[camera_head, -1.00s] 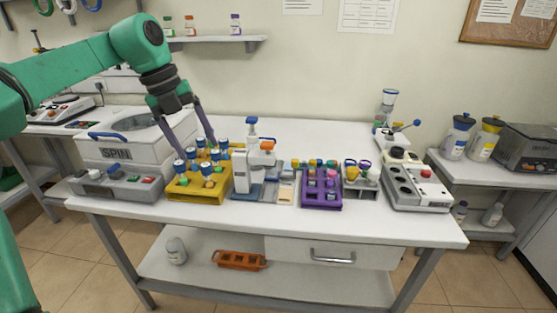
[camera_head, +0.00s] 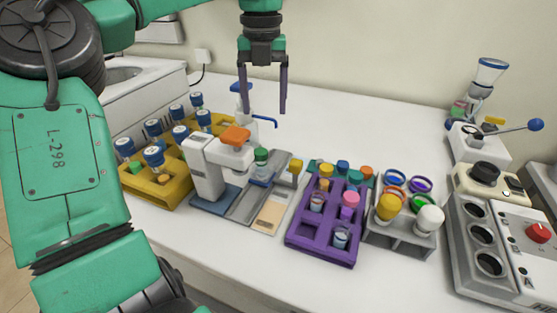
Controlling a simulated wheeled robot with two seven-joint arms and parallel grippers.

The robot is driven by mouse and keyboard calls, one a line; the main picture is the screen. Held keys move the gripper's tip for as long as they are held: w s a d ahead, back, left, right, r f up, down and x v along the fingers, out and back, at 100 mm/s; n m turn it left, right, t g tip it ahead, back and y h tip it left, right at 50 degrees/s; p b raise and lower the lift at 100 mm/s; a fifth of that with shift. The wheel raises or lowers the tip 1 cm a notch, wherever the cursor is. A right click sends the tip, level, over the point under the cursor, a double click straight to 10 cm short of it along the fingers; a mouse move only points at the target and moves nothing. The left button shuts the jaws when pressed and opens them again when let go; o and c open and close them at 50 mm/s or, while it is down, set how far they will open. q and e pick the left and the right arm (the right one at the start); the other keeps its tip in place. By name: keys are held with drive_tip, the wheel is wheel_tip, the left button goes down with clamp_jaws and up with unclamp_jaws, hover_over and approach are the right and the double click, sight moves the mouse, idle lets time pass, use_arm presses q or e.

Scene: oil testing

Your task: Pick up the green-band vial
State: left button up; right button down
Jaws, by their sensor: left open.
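A small vial with a green top (camera_head: 261,155) stands on the plate of a white bench device (camera_head: 205,165) with an orange top, near the middle of the table. I cannot make out a separate band on it. Green also shows low on a blue-capped vial (camera_head: 125,147) in the yellow rack (camera_head: 165,192). My left gripper (camera_head: 263,110) is open and empty, fingers pointing down. In the picture it hangs above the green-topped vial, apart from it. My right gripper is not in view.
A purple rack (camera_head: 295,237) with colored-cap vials stands right of the device. A grey holder (camera_head: 400,240) with yellow and white bulbs and a grey machine with a red knob (camera_head: 538,232) stand further right.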

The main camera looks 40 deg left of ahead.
use_arm(q)
hover_over(261, 151)
drive_tip(key=f, duration=0.6)
drive_tip(key=shift+s+d, duration=0.25)
drive_tip(key=shift+s, duration=0.05)
drive_tip(key=f, duration=0.6)
drive_tip(key=shift+w+a+f, duration=0.15)
drive_tip(key=shift+a+f, duration=0.05)
drive_tip(key=shift+f, duration=0.05)
drive_tip(key=shift+w+f, duration=0.1)
drive_tip(key=shift+f, duration=0.2)
clamp_jaws()
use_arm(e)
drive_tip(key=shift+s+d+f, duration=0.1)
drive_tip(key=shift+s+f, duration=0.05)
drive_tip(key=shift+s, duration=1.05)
use_arm(q)
drive_tip(key=shift+r, duration=0.15)
